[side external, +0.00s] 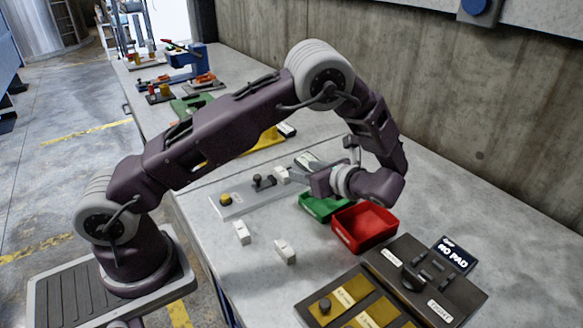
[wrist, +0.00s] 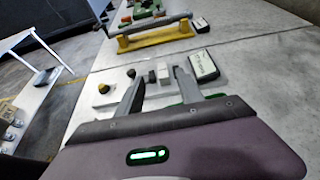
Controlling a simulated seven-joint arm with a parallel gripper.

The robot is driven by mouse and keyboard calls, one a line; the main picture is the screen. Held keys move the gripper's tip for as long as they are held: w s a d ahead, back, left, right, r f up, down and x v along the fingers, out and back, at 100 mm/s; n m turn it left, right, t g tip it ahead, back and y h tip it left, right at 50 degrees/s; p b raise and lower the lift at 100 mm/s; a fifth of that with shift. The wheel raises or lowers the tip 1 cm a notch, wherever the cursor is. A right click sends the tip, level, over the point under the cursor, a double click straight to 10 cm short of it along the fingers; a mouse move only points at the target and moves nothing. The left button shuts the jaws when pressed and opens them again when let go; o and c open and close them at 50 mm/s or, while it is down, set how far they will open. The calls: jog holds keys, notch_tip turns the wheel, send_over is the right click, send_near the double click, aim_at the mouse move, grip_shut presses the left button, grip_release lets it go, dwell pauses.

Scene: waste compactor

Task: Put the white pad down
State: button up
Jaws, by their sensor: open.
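A small white pad (side external: 281,175) stands at the right end of a light grey fixture plate (side external: 232,204) in the side view. It also shows in the wrist view (wrist: 162,73), between and beyond my fingertips. My gripper (side external: 294,170) is open, low over the table and pointing left, its tips close to this pad. The wrist view shows my two fingers spread apart (wrist: 158,77), with a gap around the pad. Whether either finger touches it I cannot tell. Two more white pads (side external: 242,232) (side external: 284,251) lie on the table in front of the plate.
The plate carries a yellow button (side external: 226,200) and dark knobs (side external: 264,181). A green tray (side external: 318,208) and a red tray (side external: 352,240) sit right of it. A dark panel (side external: 470,290) with a "NO PAD" display (side external: 453,254) is front right. A yellow fixture (wrist: 150,39) stands behind.

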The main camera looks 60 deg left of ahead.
jog(key=s+d+r+n+h, duration=0.2)
jog(key=s+r+n+h, duration=0.55)
jog(key=s+r, duration=0.4)
jog(key=s+d+r+n+t+h, duration=0.2)
jog(key=s+d+r+n+h, duration=0.1)
jog(key=s+d+n, duration=0.1)
jog(key=s+d+r+n+t+h, duration=0.3)
jog(key=s+d+n, duration=0.2)
jog(key=s, duration=0.4)
jog(key=shift+s+r+n+t, duration=0.15)
jog(key=shift+n+t, duration=0.15)
jog(key=shift+n, duration=0.45)
